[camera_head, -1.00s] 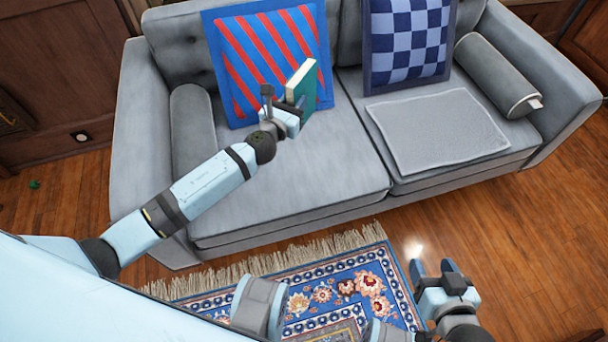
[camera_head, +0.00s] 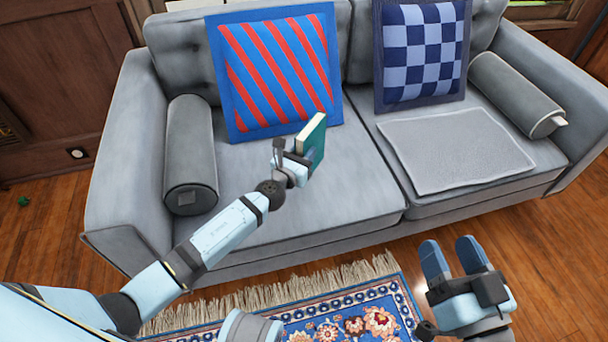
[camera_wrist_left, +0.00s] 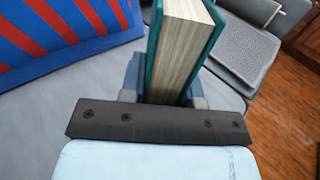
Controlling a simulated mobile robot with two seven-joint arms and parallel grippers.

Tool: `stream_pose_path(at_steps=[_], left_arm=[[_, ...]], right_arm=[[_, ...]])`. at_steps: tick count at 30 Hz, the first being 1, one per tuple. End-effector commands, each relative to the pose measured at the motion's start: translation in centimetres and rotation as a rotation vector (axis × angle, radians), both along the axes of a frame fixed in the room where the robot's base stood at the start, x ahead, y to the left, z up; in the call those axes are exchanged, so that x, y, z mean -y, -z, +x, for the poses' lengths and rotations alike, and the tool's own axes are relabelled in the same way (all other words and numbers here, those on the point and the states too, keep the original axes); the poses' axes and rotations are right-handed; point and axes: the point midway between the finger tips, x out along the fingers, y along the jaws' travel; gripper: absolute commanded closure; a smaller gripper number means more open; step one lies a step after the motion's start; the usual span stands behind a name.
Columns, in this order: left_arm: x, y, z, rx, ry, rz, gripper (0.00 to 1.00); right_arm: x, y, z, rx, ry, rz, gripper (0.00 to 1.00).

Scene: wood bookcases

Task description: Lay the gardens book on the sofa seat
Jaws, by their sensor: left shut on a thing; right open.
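The gardens book (camera_head: 314,138) has a teal cover and cream pages. My left gripper (camera_head: 296,164) is shut on it and holds it upright, over the left half of the grey sofa seat (camera_head: 330,198). In the left wrist view the book (camera_wrist_left: 183,50) stands between the two fingers (camera_wrist_left: 165,88), page edges toward the camera. I cannot tell its exact height above the seat. No title is readable. My right gripper (camera_head: 453,258) is open and empty, in front of the sofa at the lower right.
A red-and-blue striped cushion (camera_head: 270,65) leans behind the book. A checkered cushion (camera_head: 422,55) and a folded grey cloth (camera_head: 455,150) are on the right half. Bolsters (camera_head: 190,150) (camera_head: 515,92) lie by both arms. A patterned rug (camera_head: 340,315) is on the floor.

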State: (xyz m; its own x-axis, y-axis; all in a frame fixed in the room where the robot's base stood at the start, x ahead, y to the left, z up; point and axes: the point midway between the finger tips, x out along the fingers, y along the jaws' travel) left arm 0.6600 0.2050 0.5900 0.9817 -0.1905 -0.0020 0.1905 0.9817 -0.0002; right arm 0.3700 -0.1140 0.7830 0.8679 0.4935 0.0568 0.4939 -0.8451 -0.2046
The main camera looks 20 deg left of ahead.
Motion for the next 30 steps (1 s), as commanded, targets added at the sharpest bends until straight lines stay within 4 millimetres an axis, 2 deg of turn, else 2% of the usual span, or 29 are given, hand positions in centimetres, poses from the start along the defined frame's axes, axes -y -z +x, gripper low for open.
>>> stream_pose_path(at_steps=[1,7,9,13,27,28,30], left_arm=[[0.0,0.9,0.0,0.002,0.0,-0.001,1.0],[0.0,2.0,0.0,0.002,0.0,0.0,1.0],[0.0,3.0,0.0,0.002,-0.001,0.0,1.0],[0.0,4.8,0.0,0.002,-0.001,0.0,1.0],[0.0,5.4,0.0,0.002,-0.001,0.0,1.0],[0.0,5.5,0.0,0.001,-0.001,0.0,0.68],[0.0,5.4,0.0,0.001,-0.001,0.0,0.52]], right_arm=[[0.0,1.2,0.0,-0.019,-0.007,-0.013,0.41],[-0.2,2.7,0.0,-0.069,-0.024,-0.038,0.41],[-0.2,3.9,0.0,-0.095,-0.034,-0.054,0.41],[-0.1,5.1,0.4,-0.091,-0.044,-0.097,0.41],[0.0,5.4,0.6,-0.086,-0.047,-0.126,0.41],[0.0,5.3,0.6,-0.08,-0.047,-0.129,0.41],[0.1,5.2,0.7,-0.077,-0.048,-0.13,0.41]])
